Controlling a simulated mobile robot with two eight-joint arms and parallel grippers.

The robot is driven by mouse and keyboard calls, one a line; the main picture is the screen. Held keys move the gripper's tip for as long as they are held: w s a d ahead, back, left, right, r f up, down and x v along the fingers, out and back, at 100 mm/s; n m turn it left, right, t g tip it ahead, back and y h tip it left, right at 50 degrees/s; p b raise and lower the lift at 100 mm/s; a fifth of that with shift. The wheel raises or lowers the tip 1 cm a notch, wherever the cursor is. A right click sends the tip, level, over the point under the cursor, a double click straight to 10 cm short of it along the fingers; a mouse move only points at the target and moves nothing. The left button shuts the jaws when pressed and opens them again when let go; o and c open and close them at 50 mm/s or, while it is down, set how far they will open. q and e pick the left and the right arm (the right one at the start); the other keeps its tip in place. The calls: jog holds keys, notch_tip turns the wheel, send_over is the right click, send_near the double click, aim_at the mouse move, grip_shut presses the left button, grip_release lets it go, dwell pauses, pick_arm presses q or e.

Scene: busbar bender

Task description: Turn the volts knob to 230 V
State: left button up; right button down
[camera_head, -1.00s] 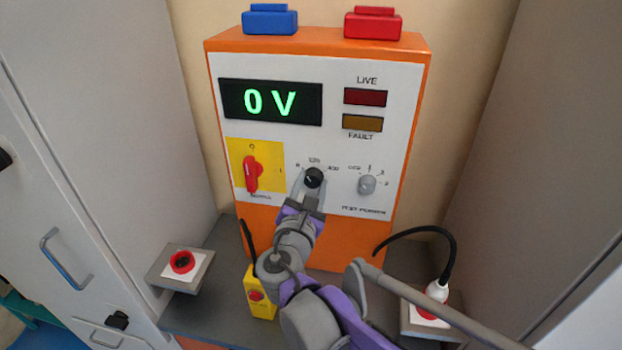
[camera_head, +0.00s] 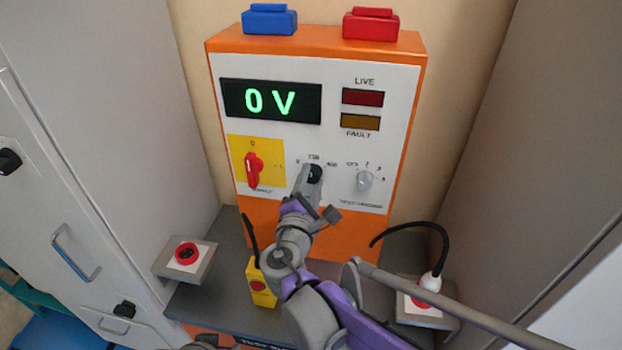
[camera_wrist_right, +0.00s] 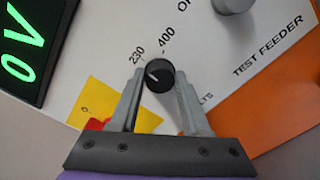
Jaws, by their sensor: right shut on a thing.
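The black volts knob (camera_head: 315,174) is on the white front panel, below the display (camera_head: 271,102), which reads 0 V in green. My right gripper (camera_head: 309,182) is at the knob. In the wrist view its fingers (camera_wrist_right: 159,88) lie on both sides of the knob (camera_wrist_right: 160,76), shut on it. The knob's white mark points up and left in that view, roughly toward the 230 label (camera_wrist_right: 137,55).
A red switch (camera_head: 253,170) on a yellow plate is left of the knob, and a grey knob (camera_head: 364,180) is to its right. LIVE (camera_head: 362,97) and FAULT (camera_head: 360,122) lamps look dark. A yellow box (camera_head: 261,283) stands below; grey cabinets flank the unit.

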dwell(0.3)
jog(key=shift+c, duration=1.9)
grip_release()
jog(key=s+a, duration=0.2)
jog(key=s, duration=0.8)
jog(key=shift+s+b, duration=0.35)
jog(key=shift+b, duration=0.1)
